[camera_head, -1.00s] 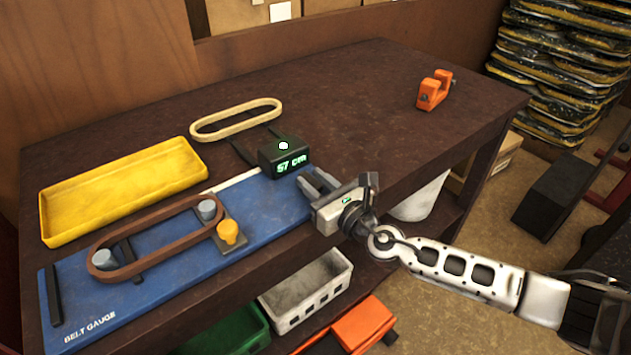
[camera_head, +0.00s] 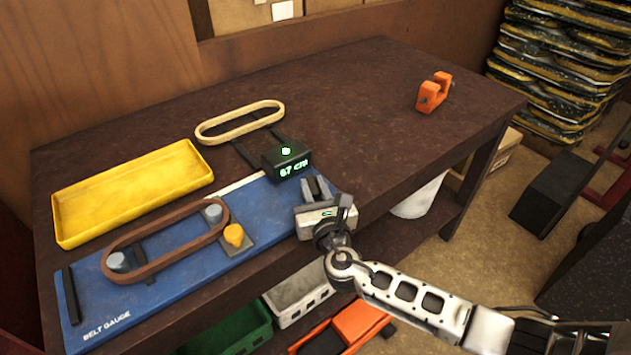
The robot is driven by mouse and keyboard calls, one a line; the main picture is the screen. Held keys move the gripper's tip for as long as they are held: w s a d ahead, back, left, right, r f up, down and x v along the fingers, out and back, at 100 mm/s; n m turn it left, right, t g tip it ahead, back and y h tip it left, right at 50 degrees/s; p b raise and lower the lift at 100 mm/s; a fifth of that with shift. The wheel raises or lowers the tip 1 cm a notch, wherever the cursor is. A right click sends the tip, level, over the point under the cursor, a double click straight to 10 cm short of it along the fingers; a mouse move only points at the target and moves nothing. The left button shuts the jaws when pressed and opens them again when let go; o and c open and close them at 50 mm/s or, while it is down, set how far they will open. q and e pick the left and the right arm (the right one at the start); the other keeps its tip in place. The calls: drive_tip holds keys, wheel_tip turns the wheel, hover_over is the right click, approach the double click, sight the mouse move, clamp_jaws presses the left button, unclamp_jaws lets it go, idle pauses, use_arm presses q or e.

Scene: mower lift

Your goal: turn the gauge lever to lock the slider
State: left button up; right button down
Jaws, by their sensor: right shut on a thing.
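The blue belt gauge board (camera_head: 190,280) lies along the table's near edge. A brown belt (camera_head: 150,268) loops around two grey posts on it; the right post (camera_head: 213,213) stands beside a dark plate. A yellow-orange lever (camera_head: 234,235) sits on that plate. The black display box (camera_head: 287,160) reads about 67 cm and has a green light on top. My right gripper (camera_head: 316,186) is at the board's right end, to the right of the lever and clear of it. Its fingers are close together; what is between them is hard to make out. My left gripper is not in view.
A yellow tray (camera_head: 130,192) and a tan belt (camera_head: 240,122) lie behind the board. An orange part (camera_head: 434,92) sits at the table's far right. Several bins, including a grey one (camera_head: 300,292), are below the front edge. The table's middle right is clear.

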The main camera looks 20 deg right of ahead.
drive_tip(key=shift+a+m+h, duration=0.1)
drive_tip(key=shift+m+h, duration=0.5)
drive_tip(key=shift+h, duration=0.7)
drive_tip(key=c, duration=1.3)
unclamp_jaws()
drive_tip(key=s+a, duration=0.1)
drive_tip(key=s, duration=0.4)
drive_tip(key=s+a+b, duration=0.1)
drive_tip(key=s, duration=0.4)
drive_tip(key=s+a, duration=0.1)
drive_tip(key=s, duration=0.4)
drive_tip(key=shift+s, duration=0.35)
drive_tip(key=shift+d+m, duration=0.1)
drive_tip(key=shift+m, duration=0.2)
